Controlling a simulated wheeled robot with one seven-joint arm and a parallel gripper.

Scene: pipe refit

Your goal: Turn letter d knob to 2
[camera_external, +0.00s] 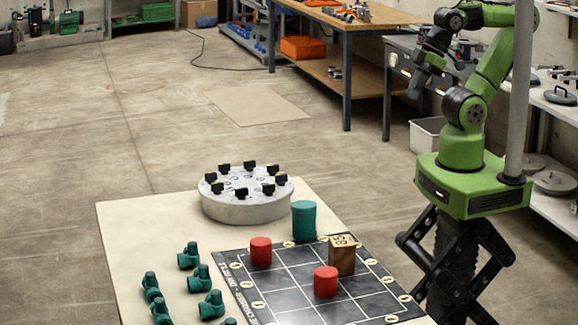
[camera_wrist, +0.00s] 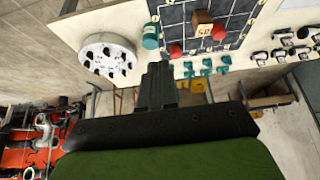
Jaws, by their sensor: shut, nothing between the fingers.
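A round grey drum (camera_external: 247,212) with several black knobs in a ring on its top stands at the back of the pale table. Its letters and numbers are too small to read, so I cannot tell which knob is d. The drum also shows upper left in the wrist view (camera_wrist: 91,50). My gripper (camera_external: 413,92) is raised at the upper right in the external view, well away from the drum. In the wrist view its dark fingers (camera_wrist: 158,70) are together, with nothing held.
A dark grid board (camera_external: 300,283) on the table (camera_external: 140,235) carries red cylinders (camera_external: 261,251), a wooden block (camera_external: 342,256) and a teal cylinder (camera_external: 304,220) at its edge. Several teal pipe fittings (camera_external: 189,256) lie left. A workbench (camera_external: 345,20) stands behind. Floor left is clear.

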